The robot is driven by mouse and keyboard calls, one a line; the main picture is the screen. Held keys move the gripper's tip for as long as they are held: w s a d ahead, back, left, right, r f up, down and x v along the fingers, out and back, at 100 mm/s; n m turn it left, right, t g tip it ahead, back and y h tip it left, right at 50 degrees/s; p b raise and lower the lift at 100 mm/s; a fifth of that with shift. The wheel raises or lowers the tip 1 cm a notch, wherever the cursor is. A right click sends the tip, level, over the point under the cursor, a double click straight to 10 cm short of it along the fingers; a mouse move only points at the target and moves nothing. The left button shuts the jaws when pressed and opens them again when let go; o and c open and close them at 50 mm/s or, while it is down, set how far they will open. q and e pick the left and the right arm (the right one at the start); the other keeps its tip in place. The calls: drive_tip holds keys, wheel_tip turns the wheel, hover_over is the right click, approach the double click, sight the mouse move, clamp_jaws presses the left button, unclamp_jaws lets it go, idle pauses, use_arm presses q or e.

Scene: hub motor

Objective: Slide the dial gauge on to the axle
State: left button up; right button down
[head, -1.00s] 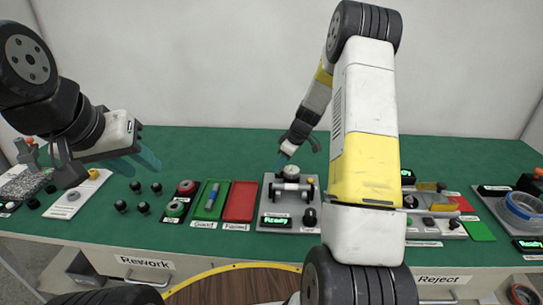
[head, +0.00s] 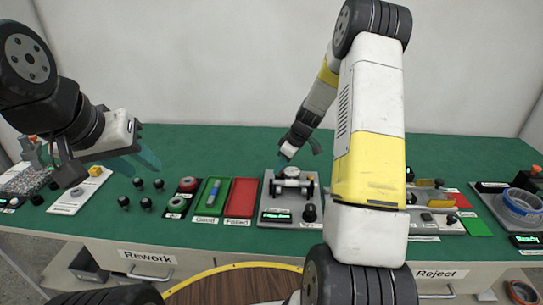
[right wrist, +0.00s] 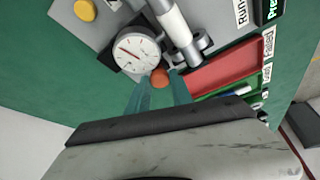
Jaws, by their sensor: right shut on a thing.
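The dial gauge (right wrist: 135,52), a round white face with a red needle in a dark mount, sits on the grey test fixture right beside the silver axle (right wrist: 174,20) in the right wrist view. An orange-brown knob shows between my right gripper's (right wrist: 159,88) teal fingers, which are shut on the gauge. In the head view the gauge (head: 291,171) stands just behind the axle (head: 291,184), with my right gripper (head: 284,157) behind it. Whether the gauge tip touches the axle is hidden. My left gripper (head: 136,163) is open and empty above the left of the bench.
The fixture's display (head: 276,216) is lit green, with a black knob (head: 309,213) beside it. Green (head: 211,196) and red (head: 241,198) trays lie to its left, the green one holding a part. Several black knobs (head: 146,203) stand further left. A yellow button (right wrist: 85,10) is near the gauge.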

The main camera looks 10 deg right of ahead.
drive_tip(key=c, duration=1.1)
unclamp_jaws()
drive_tip(key=shift+s, duration=0.25)
drive_tip(key=shift+c, duration=0.2)
drive_tip(key=shift+r, duration=0.15)
drive_tip(key=v, duration=0.7)
drive_tip(key=shift+r, duration=0.3)
wheel_tip(320, 180, up, 10)
drive_tip(key=m, duration=0.2)
hover_over(289, 175)
drive_tip(key=s+a, duration=0.3)
drive_tip(key=s, duration=0.3)
drive_tip(key=s+a+r+m+t+h, duration=0.15)
drive_tip(key=s+a+r+m, duration=0.25)
drive_tip(key=s+r, duration=0.7)
drive_tip(key=s+m+t, duration=0.1)
drive_tip(key=s+m, duration=0.2)
drive_tip(key=s, duration=0.9)
drive_tip(key=shift+a+f+m+t, duration=0.15)
drive_tip(key=shift+a+m+t, duration=0.2)
drive_tip(key=shift+a, duration=0.1)
